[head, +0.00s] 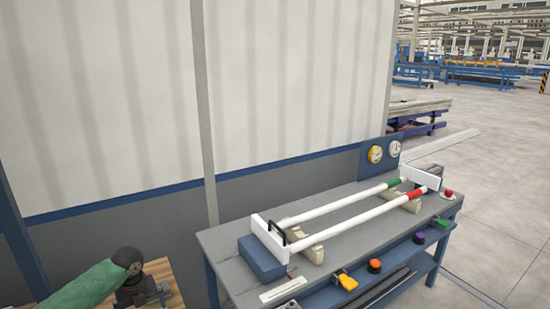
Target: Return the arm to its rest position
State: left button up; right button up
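Neither of my grippers can be made out in the head view. Two white pipes lie side by side over the grey workbench (225,240). The back pipe (335,204) has a green band (397,182) near its right end. The front pipe (350,219) has a red band (417,192) near its right end. Both rest across beige cradles, one at the left (313,253) and one at the right (408,205). Their ends lie at white upright plates, one at the left (264,232) and one at the right (424,178).
A blue block (261,259) sits at the bench's left end. Yellow and white gauges (375,154) stand behind. Coloured knobs (374,266) line the front edge. A green object with a dark round end (128,261) shows over wood at lower left; I cannot tell what it is.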

pick_arm(q)
jog(key=s+d+f+n+t+h, duration=0.1)
jog(key=s+d+f+n, duration=0.4)
jog(key=s+d, duration=0.45)
jog(key=s+d+f+n+t+h, duration=0.1)
jog(key=s+d+f+n, duration=0.35)
jog(key=s+d, duration=0.45)
jog(key=s+r+n+t+y, duration=0.1)
jog(key=s+r+n+y, duration=0.15)
jog(key=s+n, duration=1.5)
notch_tip(320, 180, down, 28)
jog(key=w+d+b, duration=0.1)
jog(key=d+b, duration=0.1)
jog(key=s+f, duration=0.4)
jog(key=f, duration=0.7)
jog(key=s+f+g+b, duration=0.1)
jog(key=s+f, duration=0.3)
jog(key=f, duration=0.8)
jog(key=shift+m+h, duration=0.3)
jog(key=shift+h, duration=0.05)
pick_arm(e)
notch_tip(320, 180, up, 6)
jog(key=w+a, duration=0.2)
jog(key=shift+w+a, duration=0.25)
jog(key=shift+a, duration=0.05)
pick_arm(q)
jog(key=shift+d+f, duration=0.1)
pick_arm(e)
jog(key=shift+w, duration=0.1)
